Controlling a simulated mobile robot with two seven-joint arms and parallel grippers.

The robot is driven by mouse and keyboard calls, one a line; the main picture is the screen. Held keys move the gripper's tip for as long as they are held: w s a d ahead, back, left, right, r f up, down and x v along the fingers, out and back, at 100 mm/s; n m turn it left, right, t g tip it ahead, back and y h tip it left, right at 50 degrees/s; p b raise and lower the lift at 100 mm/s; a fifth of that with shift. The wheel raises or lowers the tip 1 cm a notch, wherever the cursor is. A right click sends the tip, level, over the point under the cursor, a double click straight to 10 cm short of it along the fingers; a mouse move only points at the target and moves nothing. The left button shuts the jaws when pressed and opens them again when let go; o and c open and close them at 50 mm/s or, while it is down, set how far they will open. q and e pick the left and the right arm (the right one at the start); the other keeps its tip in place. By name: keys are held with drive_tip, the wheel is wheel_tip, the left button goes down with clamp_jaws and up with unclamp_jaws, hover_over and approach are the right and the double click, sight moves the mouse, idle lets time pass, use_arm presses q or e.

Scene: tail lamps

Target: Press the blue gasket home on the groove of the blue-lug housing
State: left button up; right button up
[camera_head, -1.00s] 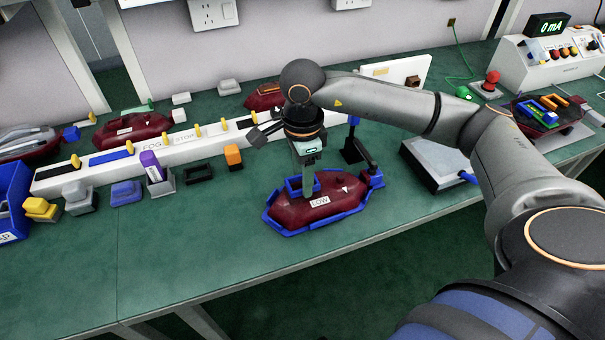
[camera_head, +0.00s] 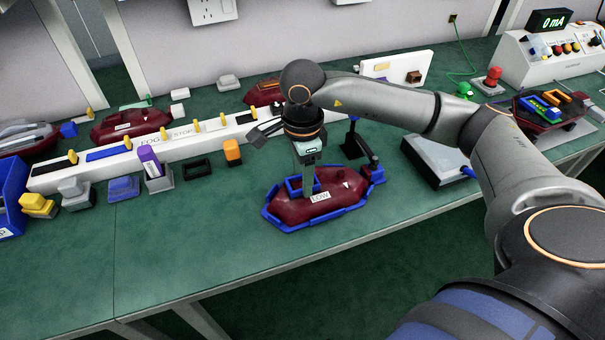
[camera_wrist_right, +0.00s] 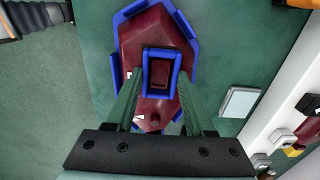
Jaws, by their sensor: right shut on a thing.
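The dark red housing (camera_head: 290,212), with a white label, lies in a blue cradle (camera_head: 349,209) on the green bench. It also shows in the right wrist view (camera_wrist_right: 135,40). My right gripper (camera_head: 308,190) points down over the housing and is shut on the blue gasket (camera_head: 293,186), a small rectangular frame. In the wrist view the gasket (camera_wrist_right: 161,51) lies between the two fingers (camera_wrist_right: 160,103), and red housing surface shows through its opening. I cannot tell whether it is fully seated in the groove. A blue lug is not clearly distinguishable from the cradle. My left gripper is not in view.
A black stand (camera_head: 358,145) rises just behind the cradle, and a grey box (camera_head: 437,160) stands to its right. A white rail (camera_head: 100,170) with small coloured parts in front runs along the left. The bench front left of the cradle is clear.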

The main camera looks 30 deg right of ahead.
drive_tip(key=o, duration=1.3)
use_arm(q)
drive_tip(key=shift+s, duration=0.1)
use_arm(e)
drive_tip(key=shift+o, duration=0.2)
wheel_tip(320, 180, up, 3)
drive_tip(key=shift+r, duration=0.1)
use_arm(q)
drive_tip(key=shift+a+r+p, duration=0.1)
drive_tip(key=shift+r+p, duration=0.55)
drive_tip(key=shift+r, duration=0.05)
use_arm(e)
wheel_tip(320, 180, up, 9)
drive_tip(key=shift+r, duration=0.15)
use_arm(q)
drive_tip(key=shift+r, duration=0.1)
use_arm(e)
drive_tip(key=shift+s, duration=0.1)
